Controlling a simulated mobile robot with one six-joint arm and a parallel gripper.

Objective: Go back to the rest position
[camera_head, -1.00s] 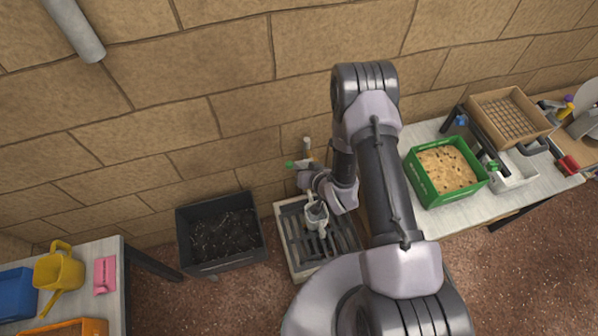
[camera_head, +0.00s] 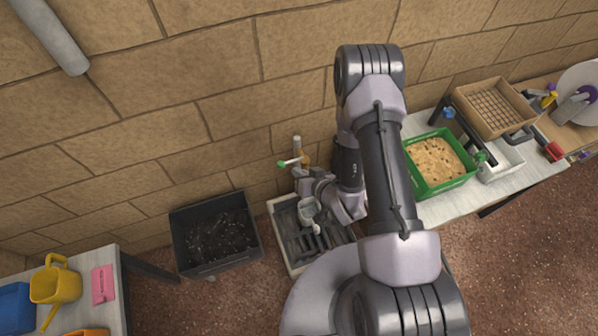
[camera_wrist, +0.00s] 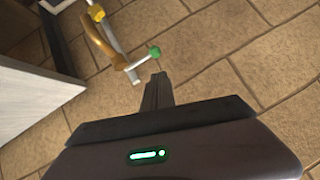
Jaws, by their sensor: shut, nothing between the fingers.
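My gripper (camera_wrist: 158,80) shows in the wrist view with its fingers closed together and nothing between them. Behind its tips is a tap with a green handle (camera_wrist: 154,52) and a brown pipe (camera_wrist: 104,42) against the stone wall. In the head view my arm reaches down in front of the wall, and the fingers are hidden or too small to make out. The tap's green handle (camera_head: 283,164) shows just left of my wrist. Below my wrist is a floor basin (camera_head: 282,232) with a dark grate. I cannot tell whether the gripper touches the tap.
A black bin (camera_head: 214,234) of dark material stands left of the basin. A table at lower left holds a yellow watering can (camera_head: 56,285) and a pink card (camera_head: 103,284).

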